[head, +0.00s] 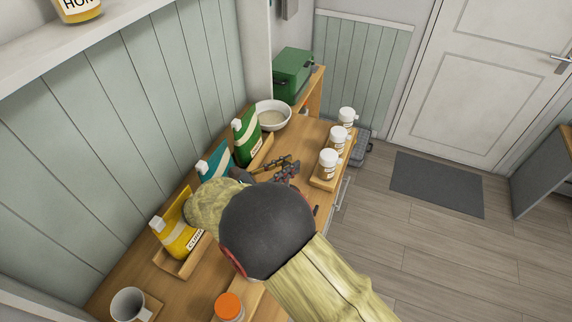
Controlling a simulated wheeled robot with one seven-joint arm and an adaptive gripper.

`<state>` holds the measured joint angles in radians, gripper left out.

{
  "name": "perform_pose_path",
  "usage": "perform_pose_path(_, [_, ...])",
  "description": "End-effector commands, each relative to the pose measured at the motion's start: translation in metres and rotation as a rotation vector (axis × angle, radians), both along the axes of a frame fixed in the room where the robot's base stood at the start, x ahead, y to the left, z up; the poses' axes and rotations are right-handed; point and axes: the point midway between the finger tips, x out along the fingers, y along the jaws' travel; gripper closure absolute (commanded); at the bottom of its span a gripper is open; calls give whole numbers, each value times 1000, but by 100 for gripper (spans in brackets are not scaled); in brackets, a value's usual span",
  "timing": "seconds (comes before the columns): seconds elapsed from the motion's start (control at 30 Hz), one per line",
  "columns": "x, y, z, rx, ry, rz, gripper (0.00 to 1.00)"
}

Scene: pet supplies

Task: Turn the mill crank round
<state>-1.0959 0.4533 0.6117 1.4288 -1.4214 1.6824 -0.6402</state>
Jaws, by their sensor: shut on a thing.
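My gripper (278,168) is over the wooden counter, beyond the dark round joint of my arm. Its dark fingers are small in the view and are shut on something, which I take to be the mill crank. The crank's shape and the mill's body cannot be made out, as my arm covers much of the middle of the counter. How far round the crank stands cannot be told.
White jars (328,164) line the counter's right edge. Green (246,137), teal (216,163) and yellow (176,236) pouches stand along the wall. A bowl (272,114) and green box (293,74) are behind. A mug (129,304) and orange-lidded jar (229,307) are in front.

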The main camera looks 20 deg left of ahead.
Motion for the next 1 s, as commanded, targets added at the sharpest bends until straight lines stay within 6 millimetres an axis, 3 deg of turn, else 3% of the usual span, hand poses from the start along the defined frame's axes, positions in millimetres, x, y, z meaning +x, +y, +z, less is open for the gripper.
perform_pose_path(0.17, [0, 0, 1, 1, -2, 1, 100])
perform_pose_path(0.2, [0, 0, 1, 1, -2, 1, 79])
perform_pose_path(0.53, [0, 0, 0, 0, -1, 1, 60])
perform_pose_path(0.83, [0, 0, 1, 1, -1, 1, 60])
perform_pose_path(1.0, [0, 0, 17, 3, -2, 1, 60])
